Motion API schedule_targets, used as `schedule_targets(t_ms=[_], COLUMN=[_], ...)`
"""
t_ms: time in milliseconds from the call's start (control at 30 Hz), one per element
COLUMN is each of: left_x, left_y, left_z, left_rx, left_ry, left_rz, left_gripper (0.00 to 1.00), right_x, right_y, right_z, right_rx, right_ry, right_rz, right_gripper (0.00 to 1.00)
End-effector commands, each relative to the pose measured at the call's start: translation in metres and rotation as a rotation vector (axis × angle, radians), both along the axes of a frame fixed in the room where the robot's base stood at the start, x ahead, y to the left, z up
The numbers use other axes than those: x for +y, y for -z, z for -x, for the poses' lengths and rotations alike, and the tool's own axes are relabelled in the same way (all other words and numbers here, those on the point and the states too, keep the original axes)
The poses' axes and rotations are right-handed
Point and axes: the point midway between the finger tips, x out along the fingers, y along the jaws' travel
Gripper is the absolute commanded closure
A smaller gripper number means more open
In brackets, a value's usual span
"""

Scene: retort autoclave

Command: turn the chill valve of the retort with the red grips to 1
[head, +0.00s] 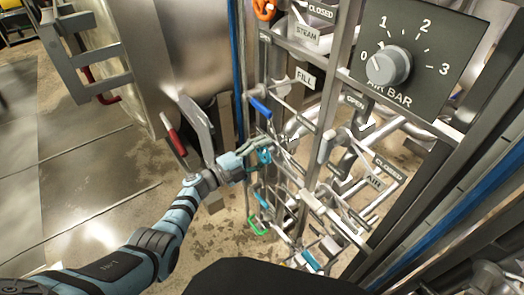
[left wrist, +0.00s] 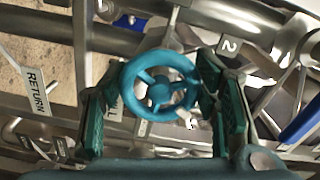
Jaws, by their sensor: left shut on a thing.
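A teal handwheel (left wrist: 160,88) with spokes sits between the two green-padded fingers of my left gripper (left wrist: 165,105) in the left wrist view. In the head view the wheel (head: 265,157) is small and partly covered by my left gripper (head: 256,154), which is shut on it from the left. A label behind the wheel is mostly hidden by a finger; only its last letters show. A plate marked 2 (left wrist: 229,46) is beside the wheel. A red grip (head: 176,142) is on the door handle at left. My right gripper is not in view.
An AIR BAR dial (head: 388,66) is on the panel at upper right, pointing near 0. A blue lever (head: 260,107) is above the wheel and a green handle (head: 258,226) below. Pipes and a RETURN label (left wrist: 37,92) crowd around.

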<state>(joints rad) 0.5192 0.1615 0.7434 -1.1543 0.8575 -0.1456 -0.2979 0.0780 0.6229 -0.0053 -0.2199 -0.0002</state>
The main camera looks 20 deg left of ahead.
Motion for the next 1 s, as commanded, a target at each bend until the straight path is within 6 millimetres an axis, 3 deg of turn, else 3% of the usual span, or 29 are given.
schedule_targets(t_ms=[400, 433, 567, 867, 1000], left_x=[0.0, 0.0, 0.0, 0.0, 0.012], left_y=[-0.001, -0.001, -0.001, 0.0, 0.001], left_z=[0.0, 0.0, 0.0, 0.0, 0.012], left_rx=[0.004, 0.003, 0.004, 0.004, 0.003], left_ry=[-0.001, -0.001, 0.0, 0.0, -0.002], left_rz=[0.007, 0.007, 0.006, 0.006, 0.003], left_gripper=[0.73, 0.43, 0.24, 0.24, 0.24], right_x=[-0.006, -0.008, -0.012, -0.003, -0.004], right_y=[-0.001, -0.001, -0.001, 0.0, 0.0], right_z=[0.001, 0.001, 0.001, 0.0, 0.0], right_rx=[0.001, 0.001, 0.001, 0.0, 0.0], right_ry=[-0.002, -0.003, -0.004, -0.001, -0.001], right_rz=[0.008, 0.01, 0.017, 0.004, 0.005], right_gripper=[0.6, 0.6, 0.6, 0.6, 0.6])
